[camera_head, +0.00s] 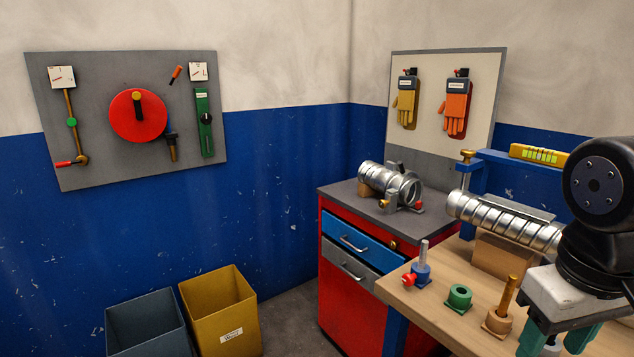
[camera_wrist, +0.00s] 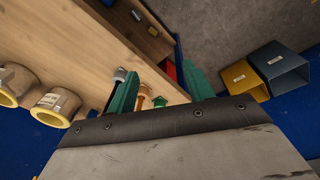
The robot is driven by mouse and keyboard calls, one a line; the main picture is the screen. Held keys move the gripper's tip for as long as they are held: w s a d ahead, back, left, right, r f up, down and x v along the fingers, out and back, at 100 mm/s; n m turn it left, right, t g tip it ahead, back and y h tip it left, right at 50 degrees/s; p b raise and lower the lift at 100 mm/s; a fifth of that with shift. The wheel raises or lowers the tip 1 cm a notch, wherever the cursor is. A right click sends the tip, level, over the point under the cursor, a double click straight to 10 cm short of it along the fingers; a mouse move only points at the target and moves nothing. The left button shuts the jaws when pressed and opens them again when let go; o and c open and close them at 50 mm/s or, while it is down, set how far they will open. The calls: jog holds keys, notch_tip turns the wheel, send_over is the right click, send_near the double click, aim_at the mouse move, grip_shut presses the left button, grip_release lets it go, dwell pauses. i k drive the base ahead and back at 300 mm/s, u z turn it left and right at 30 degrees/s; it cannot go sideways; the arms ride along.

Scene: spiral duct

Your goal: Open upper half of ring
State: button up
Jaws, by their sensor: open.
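A short silver spiral duct (camera_head: 375,179) lies in a holder on the red cabinet in the head view. A metal ring (camera_head: 407,190) sits around its right end, with a brass piece and a red knob low beside it. I cannot tell whether the ring's upper half is open or closed. My gripper (camera_head: 558,341), with green fingers, is at the lower right over the bench, well apart from the ring. In the wrist view its fingers (camera_wrist: 160,90) are spread and nothing is between them.
The wooden bench (camera_head: 425,300) carries a bolt in a blue base, a green ring (camera_head: 459,297) and a brass pin (camera_head: 503,300). A blue frame with a yellow level (camera_head: 540,154) stands behind. Grey and yellow bins (camera_head: 222,310) stand on the floor. Tape rolls (camera_wrist: 55,105) show in the wrist view.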

aim_at(396, 184)
jog(key=u, duration=0.4)
jog(key=k, duration=0.45)
jog(key=u, duration=1.2)
jog(key=i, duration=0.9)
jog(key=z, duration=0.9)
jog(key=i, duration=0.7)
jog(key=z, duration=0.75)
